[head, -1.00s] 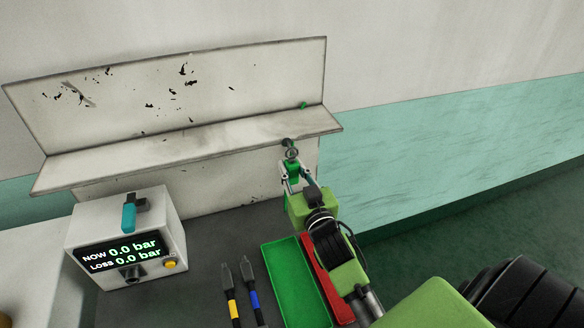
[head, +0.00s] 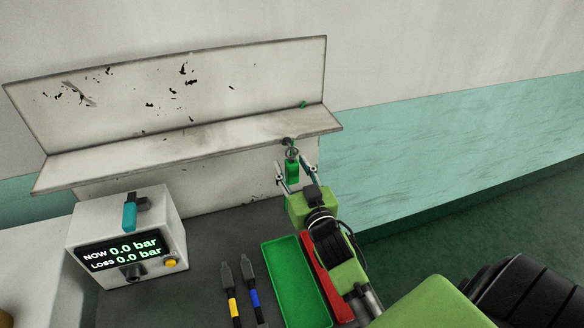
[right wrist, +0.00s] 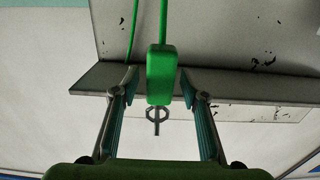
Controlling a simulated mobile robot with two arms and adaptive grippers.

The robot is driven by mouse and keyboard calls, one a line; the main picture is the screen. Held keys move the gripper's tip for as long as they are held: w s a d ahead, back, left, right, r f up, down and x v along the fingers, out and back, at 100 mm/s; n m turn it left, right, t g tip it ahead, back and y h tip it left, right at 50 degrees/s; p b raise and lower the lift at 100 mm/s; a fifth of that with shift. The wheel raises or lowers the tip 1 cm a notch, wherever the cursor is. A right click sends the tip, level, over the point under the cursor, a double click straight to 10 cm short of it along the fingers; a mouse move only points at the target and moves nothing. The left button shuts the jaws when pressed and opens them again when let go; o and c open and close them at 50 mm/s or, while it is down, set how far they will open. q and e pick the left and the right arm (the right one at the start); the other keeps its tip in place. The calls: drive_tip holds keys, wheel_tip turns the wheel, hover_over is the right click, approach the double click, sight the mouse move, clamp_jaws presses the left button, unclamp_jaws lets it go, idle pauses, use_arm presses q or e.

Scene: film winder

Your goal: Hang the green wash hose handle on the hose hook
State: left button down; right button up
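The green wash hose handle (head: 293,172) hangs upright below the shelf front, its grey ring (head: 292,153) at the dark hose hook (head: 287,142). The two overlap, so the exact seating of the ring is hard to see. My right gripper (head: 296,175) is open, with one finger on each side of the handle and gaps between. In the right wrist view the handle (right wrist: 160,75) is between the spread fingers (right wrist: 160,98), apart from both, with the ring (right wrist: 157,114) beyond its end. A green hose (right wrist: 163,20) runs from the handle. My left gripper is not in view.
The worn white shelf (head: 200,140) is just above the handle. A pressure box (head: 125,240) stands at the left. A green tray (head: 297,285), a red tray (head: 328,283) and two dark tools (head: 254,285) lie on the bench near my right arm.

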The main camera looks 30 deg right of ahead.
drive_tip(key=shift+s+a+f, duration=0.1)
drive_tip(key=shift+s, duration=0.25)
drive_tip(key=v, duration=1.1)
drive_tip(key=shift+s+a, duration=0.15)
